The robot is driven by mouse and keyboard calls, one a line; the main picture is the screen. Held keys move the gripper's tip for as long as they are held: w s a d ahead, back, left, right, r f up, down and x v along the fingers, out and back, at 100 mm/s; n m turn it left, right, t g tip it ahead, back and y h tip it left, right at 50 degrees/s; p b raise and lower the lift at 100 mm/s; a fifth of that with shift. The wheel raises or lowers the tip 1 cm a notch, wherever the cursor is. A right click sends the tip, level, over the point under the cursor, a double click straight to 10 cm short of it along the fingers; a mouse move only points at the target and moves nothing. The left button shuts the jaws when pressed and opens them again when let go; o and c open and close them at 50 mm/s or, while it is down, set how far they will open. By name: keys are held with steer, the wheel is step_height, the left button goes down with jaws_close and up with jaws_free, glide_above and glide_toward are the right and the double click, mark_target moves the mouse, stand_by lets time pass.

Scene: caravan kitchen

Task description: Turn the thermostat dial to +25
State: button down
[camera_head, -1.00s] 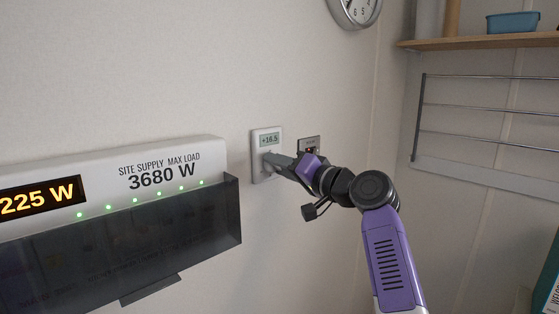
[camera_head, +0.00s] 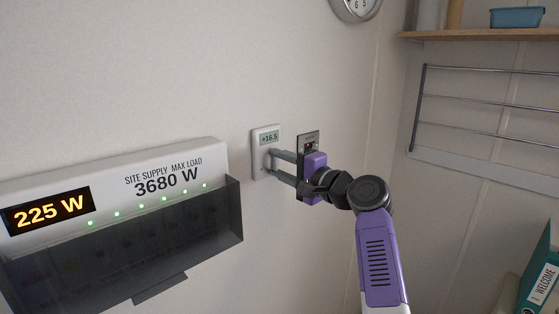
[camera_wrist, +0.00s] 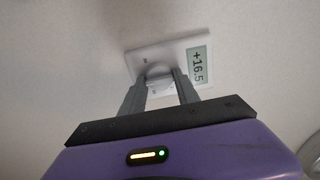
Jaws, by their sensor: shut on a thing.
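The white thermostat (camera_head: 260,172) hangs on the wall, and its display (camera_head: 269,137) reads +16.5. In the wrist view the same display (camera_wrist: 198,66) lies turned on its side and also reads +16.5. My gripper (camera_head: 271,161) reaches the lower part of the thermostat with its two grey fingers one above the other. In the wrist view the fingers (camera_wrist: 159,80) are on either side of the pale round dial (camera_wrist: 158,71) and closed on it. The fingers partly hide the dial.
The power supply box (camera_head: 168,162), reading 225 W, juts from the wall at left. A wall rack (camera_head: 485,106) and a shelf (camera_head: 480,36) are at right.

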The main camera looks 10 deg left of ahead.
steer(key=shift+d+m, duration=0.1)
steer(key=shift+m, duration=0.2)
steer(key=c, duration=0.9)
jaws_free()
steer(key=b+v, duration=0.2)
steer(key=v, duration=0.5)
steer(key=shift+s+d, duration=0.2)
steer(key=shift+d, duration=0.1)
